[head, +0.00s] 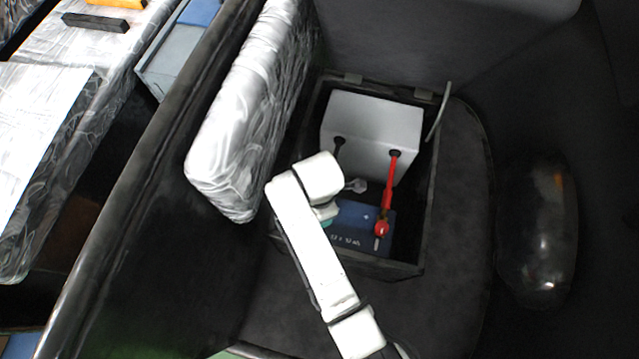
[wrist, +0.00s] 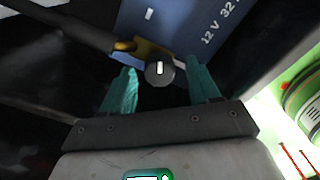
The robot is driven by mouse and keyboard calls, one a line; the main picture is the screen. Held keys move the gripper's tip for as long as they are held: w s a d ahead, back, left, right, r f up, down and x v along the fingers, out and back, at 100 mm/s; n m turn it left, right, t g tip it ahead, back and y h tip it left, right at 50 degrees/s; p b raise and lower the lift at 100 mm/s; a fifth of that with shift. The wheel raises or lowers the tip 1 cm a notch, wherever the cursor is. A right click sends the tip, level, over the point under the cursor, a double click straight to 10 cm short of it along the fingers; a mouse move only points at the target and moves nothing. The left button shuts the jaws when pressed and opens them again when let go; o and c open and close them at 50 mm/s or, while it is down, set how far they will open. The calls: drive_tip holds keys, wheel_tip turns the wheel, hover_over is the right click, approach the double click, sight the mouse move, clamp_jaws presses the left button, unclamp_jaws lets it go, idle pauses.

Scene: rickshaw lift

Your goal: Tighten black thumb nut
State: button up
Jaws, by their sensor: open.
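The black thumb nut (wrist: 160,72) shows in the wrist view as a round dark knob with a white mark on top. It sits at the brass-coloured lug (wrist: 146,50) of a black cable (wrist: 70,25), on the blue battery (wrist: 215,15). My gripper (wrist: 160,88) has two teal fingers, apart, one on each side below the nut in the picture; no contact is visible. In the head view the battery (head: 350,216) lies in the open box, and my arm hides the black nut and most of my gripper.
A red cable (head: 389,180) runs from the white unit (head: 370,125) to a red terminal (head: 381,228) on the battery's right. The box rim (head: 428,215) surrounds them. A silver-wrapped cushion (head: 245,110) stands close to the left. A green cylindrical object (wrist: 300,105) shows at the wrist view's right.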

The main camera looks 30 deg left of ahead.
drive_tip(key=c, duration=1)
drive_tip(key=shift+c, duration=0.2)
